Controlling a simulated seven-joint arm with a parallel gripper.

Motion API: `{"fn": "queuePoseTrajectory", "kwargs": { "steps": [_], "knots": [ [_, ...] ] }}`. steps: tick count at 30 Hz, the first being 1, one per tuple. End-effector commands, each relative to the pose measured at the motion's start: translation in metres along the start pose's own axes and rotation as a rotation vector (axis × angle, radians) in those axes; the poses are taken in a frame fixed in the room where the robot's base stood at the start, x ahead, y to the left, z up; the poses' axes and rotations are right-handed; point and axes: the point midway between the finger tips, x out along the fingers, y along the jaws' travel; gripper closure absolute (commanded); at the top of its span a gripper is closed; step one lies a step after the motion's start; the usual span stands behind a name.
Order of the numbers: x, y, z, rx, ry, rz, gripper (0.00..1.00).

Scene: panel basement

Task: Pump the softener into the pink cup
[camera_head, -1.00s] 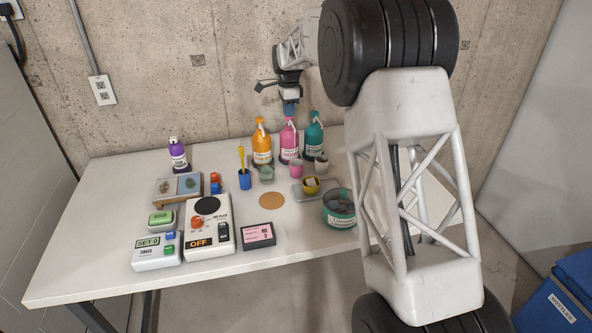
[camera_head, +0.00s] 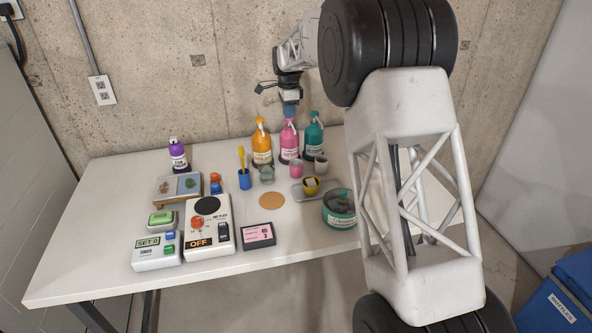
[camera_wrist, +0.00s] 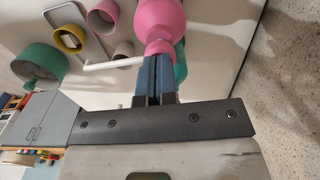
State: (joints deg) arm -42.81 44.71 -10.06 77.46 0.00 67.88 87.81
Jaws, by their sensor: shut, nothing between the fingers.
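The pink softener bottle (camera_head: 289,144) stands upright at the back of the table, between an orange and a teal bottle. My gripper (camera_head: 290,112) is shut and empty, pointing down right at the top of its pump. In the wrist view my blue fingertips (camera_wrist: 157,68) are together against or just over the pump top of the pink bottle (camera_wrist: 160,20); exact contact is hard to tell. Its white spout (camera_wrist: 108,64) points left, toward the cups. The pink cup (camera_head: 297,171) stands just in front of the bottle and shows in the wrist view (camera_wrist: 103,16). Its inside is not clear.
An orange bottle (camera_head: 262,146) and a teal bottle (camera_head: 313,140) flank the pink one. A yellow cup (camera_head: 311,187) sits on a small tray. A green tub (camera_head: 340,212) stands front right.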

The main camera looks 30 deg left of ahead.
Motion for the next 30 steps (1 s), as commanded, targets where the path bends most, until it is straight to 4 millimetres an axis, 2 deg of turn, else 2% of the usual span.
{"fn": "queuePoseTrajectory", "kwargs": {
  "steps": [18, 30],
  "knots": [
    [-0.026, 0.0, 0.0, 0.0, 0.0, 0.0, 1.0],
    [-0.029, 0.0, 0.0, 0.0, 0.0, 0.0, 1.0]
  ]
}}
